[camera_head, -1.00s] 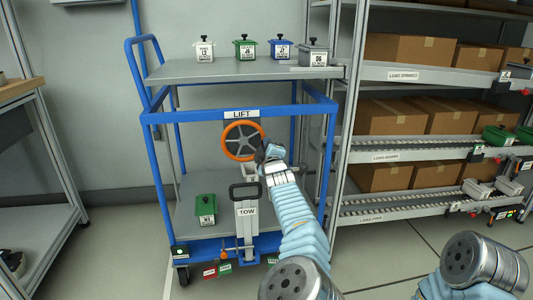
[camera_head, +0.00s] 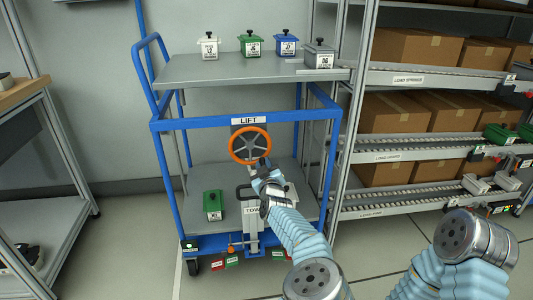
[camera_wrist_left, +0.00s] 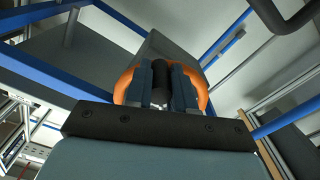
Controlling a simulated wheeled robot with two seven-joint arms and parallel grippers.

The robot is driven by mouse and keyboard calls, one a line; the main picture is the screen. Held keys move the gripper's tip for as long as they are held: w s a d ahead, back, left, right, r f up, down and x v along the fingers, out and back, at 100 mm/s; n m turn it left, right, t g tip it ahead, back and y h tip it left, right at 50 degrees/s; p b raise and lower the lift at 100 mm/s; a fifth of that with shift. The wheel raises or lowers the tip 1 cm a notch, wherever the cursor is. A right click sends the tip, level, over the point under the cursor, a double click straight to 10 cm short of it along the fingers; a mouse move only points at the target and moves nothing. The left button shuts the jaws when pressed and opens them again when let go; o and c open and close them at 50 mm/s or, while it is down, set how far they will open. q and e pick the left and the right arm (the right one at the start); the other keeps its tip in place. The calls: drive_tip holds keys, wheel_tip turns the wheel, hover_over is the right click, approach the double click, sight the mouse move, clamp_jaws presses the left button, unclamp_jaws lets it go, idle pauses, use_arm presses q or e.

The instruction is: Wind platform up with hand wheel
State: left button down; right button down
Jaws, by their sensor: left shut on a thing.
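The orange hand wheel (camera_head: 234,150) is on the front of the blue cart, just below the LIFT label (camera_head: 249,120). My left gripper (camera_head: 264,170) is at the wheel's lower right. In the left wrist view its jaws are shut on the wheel's dark handle (camera_wrist_left: 160,80), with the orange rim (camera_wrist_left: 124,82) behind. The grey platform (camera_head: 225,74) is the cart's top deck, above the blue frame. My right gripper is out of view; only part of my right arm shows at lower right.
The TOW post (camera_head: 250,218) stands below the wheel. A green box (camera_head: 212,205) sits on the cart's lower deck. A rack (camera_head: 430,145) with cardboard boxes stands close on the right. A table (camera_head: 50,200) is at the left edge.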

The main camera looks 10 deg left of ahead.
use_arm(q)
drive_tip(key=shift+s+a+f+m+p, duration=0.1)
drive_tip(key=shift+a+f+m+p, duration=0.15)
drive_tip(key=shift+a+m+p, duration=0.3)
drive_tip(key=c, duration=1)
unclamp_jaws()
drive_tip(key=shift+o, duration=0.2)
drive_tip(key=shift+d, duration=0.1)
drive_tip(key=shift+s+d, duration=0.1)
drive_tip(key=shift+s, duration=0.15)
drive_tip(key=v, duration=1.3)
drive_tip(key=shift+s, duration=0.15)
